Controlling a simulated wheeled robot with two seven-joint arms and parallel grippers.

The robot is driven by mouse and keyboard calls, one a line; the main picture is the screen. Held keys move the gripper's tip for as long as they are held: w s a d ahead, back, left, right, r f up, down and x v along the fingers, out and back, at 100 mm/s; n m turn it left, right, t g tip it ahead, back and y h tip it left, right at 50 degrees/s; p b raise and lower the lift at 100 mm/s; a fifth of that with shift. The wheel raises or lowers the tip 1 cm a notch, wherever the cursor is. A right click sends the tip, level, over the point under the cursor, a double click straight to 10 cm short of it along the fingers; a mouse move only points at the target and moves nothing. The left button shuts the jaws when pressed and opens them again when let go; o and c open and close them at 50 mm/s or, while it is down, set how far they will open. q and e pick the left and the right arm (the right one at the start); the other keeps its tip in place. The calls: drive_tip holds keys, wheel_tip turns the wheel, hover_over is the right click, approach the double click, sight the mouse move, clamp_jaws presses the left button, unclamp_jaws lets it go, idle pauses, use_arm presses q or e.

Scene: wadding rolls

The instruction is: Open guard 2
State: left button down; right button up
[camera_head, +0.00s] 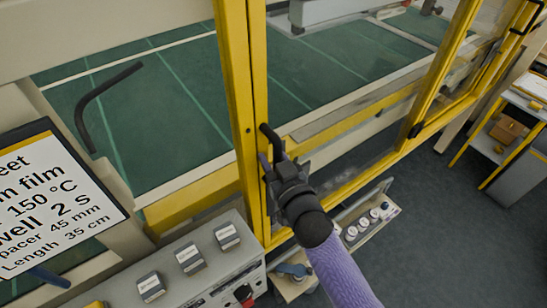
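A yellow-framed guard (430,100) with a clear pane stands on the right side of the machine. A black bar handle (268,132) is on the yellow upright in the middle of the view. My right gripper (272,162) is at this handle, with its fingers around or against the lower part. The gripper body hides the handle's lower end, and I cannot tell whether the fingers are closed on it. The guard frame stands against the machine front. No guard number is readable. My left gripper is not in view.
A sign (55,200) with film settings and a grey control box (190,268) stand at lower left.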

clamp_jaws()
idle(1.3)
